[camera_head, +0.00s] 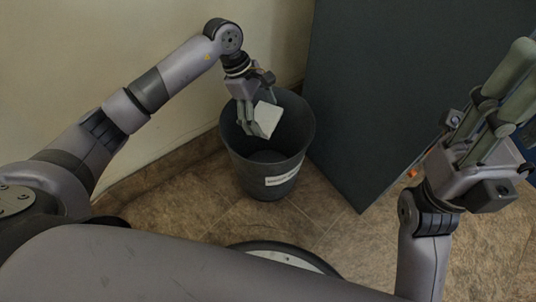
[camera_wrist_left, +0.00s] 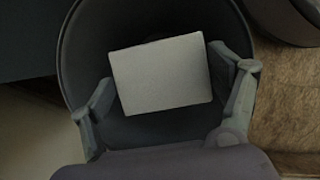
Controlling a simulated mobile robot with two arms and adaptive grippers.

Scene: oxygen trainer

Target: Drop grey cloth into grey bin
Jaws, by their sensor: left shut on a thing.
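The grey cloth (camera_head: 267,119) is a light, flat, folded rectangle. My left gripper (camera_head: 258,122) is shut on it and holds it over the open mouth of the grey bin (camera_head: 262,180). In the left wrist view the cloth (camera_wrist_left: 161,74) sits between the two fingers of the left gripper (camera_wrist_left: 165,95), with the bin's dark round rim (camera_wrist_left: 66,50) around it. The bin stands upright on the floor with a white label on its front. My right gripper (camera_head: 497,100) is at the right, away from the bin; its fingers point up and overlap, so its opening is unclear.
A dark panel (camera_head: 390,100) stands right behind the bin at the right. A beige wall (camera_head: 110,60) with a brown skirting is behind and to the left. The tiled floor (camera_head: 320,215) in front of the bin is mostly clear. A small orange object (camera_head: 412,173) shows near the right gripper.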

